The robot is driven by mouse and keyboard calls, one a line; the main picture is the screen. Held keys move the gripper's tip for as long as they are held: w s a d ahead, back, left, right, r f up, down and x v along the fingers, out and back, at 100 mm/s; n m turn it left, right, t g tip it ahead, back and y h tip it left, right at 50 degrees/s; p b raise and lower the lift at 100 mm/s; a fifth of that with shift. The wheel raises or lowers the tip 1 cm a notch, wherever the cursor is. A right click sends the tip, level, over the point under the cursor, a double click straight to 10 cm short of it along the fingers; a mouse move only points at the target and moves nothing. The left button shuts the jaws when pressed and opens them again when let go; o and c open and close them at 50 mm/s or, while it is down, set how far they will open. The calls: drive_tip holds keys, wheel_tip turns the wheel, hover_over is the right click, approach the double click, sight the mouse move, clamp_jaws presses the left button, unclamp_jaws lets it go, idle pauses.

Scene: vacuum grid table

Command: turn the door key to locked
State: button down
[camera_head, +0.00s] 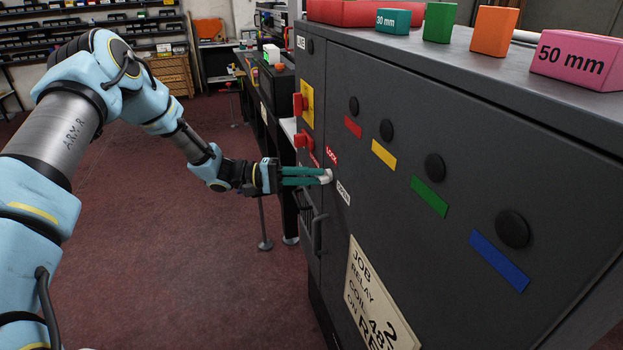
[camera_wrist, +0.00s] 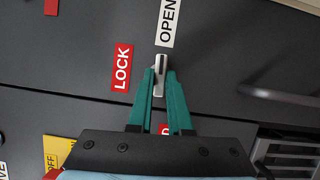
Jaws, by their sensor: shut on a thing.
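The silver door key (camera_wrist: 160,66) sits on the dark cabinet door in the wrist view, and its pale end (camera_head: 326,176) shows in the head view. It lies nearly upright in the wrist view, its top end close under the white OPEN label (camera_wrist: 169,20). The red LOCK label (camera_wrist: 122,68) is to its left. In the head view the LOCK label (camera_head: 332,157) is above the key and the OPEN label (camera_head: 343,192) below. My gripper (camera_wrist: 160,84), with green fingers, is shut on the key; the fingers hide part of its sides.
A bar handle (camera_head: 318,234) stands out below the key. Red switches (camera_head: 303,140) are on the cabinet left of it. Coloured blocks, including a pink one (camera_head: 578,62), stand on the cabinet top. The floor (camera_head: 190,250) beside the cabinet is clear.

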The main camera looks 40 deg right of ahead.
drive_tip(key=n+h+b, duration=0.1)
drive_tip(key=n, duration=0.2)
drive_tip(key=n+h+b, duration=0.1)
drive_tip(key=n, duration=0.1)
drive_tip(key=n+h+b, duration=0.1)
drive_tip(key=n+b, duration=0.1)
drive_tip(key=n, duration=0.1)
drive_tip(key=shift+s+f+n, duration=0.1)
drive_tip(key=shift+f+n, duration=0.2)
drive_tip(key=shift+f, duration=0.05)
drive_tip(key=n+h, duration=0.1)
drive_tip(key=n, duration=0.2)
drive_tip(key=n+t+h, duration=0.1)
drive_tip(key=n, duration=0.2)
drive_tip(key=shift+s+a+h, duration=0.1)
drive_tip(key=shift+s+h, duration=0.05)
drive_tip(key=shift+h, duration=0.15)
drive_tip(key=shift+s+n+t+h+p, duration=0.1)
drive_tip(key=shift+n+t+h+p, duration=0.7)
drive_tip(key=shift+n, duration=1)
drive_tip(key=shift+s+n+t+h+p, duration=0.1)
drive_tip(key=shift+n+t+h+p, duration=0.3)
drive_tip(key=shift+n+t, duration=1.05)
drive_tip(key=shift+f+n+g, duration=0.1)
drive_tip(key=shift+n+g, duration=0.25)
drive_tip(key=shift+n, duration=0.1)
drive_tip(key=c, duration=0.8)
unclamp_jaws()
drive_tip(key=shift+c, duration=0.2)
